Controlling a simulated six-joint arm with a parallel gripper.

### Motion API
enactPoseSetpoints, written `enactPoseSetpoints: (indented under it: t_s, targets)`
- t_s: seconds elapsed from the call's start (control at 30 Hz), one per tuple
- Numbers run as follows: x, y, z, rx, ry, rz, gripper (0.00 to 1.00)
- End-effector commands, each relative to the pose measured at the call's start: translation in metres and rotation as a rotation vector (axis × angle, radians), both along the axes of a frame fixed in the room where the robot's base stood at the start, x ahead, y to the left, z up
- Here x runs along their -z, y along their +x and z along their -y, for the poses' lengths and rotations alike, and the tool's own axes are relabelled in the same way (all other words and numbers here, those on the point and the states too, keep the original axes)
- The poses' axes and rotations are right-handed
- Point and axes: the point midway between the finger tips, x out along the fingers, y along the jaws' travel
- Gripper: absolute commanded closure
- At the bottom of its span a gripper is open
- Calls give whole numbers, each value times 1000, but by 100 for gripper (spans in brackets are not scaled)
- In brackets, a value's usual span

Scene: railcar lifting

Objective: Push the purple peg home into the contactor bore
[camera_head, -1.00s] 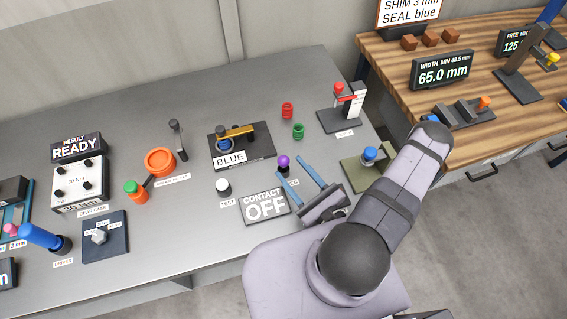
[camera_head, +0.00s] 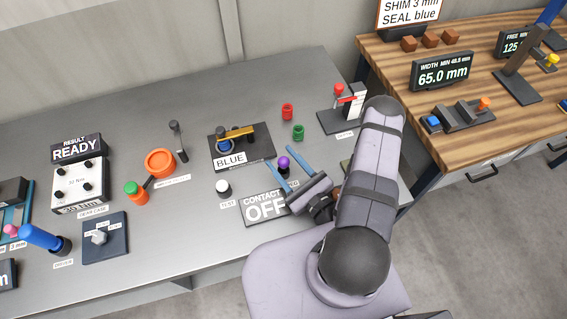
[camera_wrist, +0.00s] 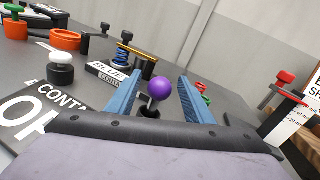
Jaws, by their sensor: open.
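The purple peg (camera_head: 283,163) shows as a round purple knob at the front middle of the grey table; it also shows in the wrist view (camera_wrist: 159,88), above a small dark stand. My gripper (camera_head: 281,160) is open, with one blue finger on each side of the knob. In the wrist view the knob appears between the fingers, with gaps on both sides. The contactor (camera_head: 258,147) is a dark plate behind the peg, with a blue coil, a yellow bar and a "BLUE" sign. I cannot make out its bore.
Red (camera_head: 288,111) and green (camera_head: 298,131) small parts stand behind. A gauge stand (camera_head: 345,112) is at the right edge.

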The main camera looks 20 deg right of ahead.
Motion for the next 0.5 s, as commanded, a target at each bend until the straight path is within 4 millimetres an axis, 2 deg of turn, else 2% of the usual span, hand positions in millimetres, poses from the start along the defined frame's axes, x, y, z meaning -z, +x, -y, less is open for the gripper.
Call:
enactPoseSetpoints:
  t_s: [0.37, 0.47, 0.5]
  targets:
    - [0, 2, -1, 0, 0, 1, 53]
    - [0, 2, -1, 0, 0, 1, 72]
    - [0, 2, -1, 0, 0, 1, 82]
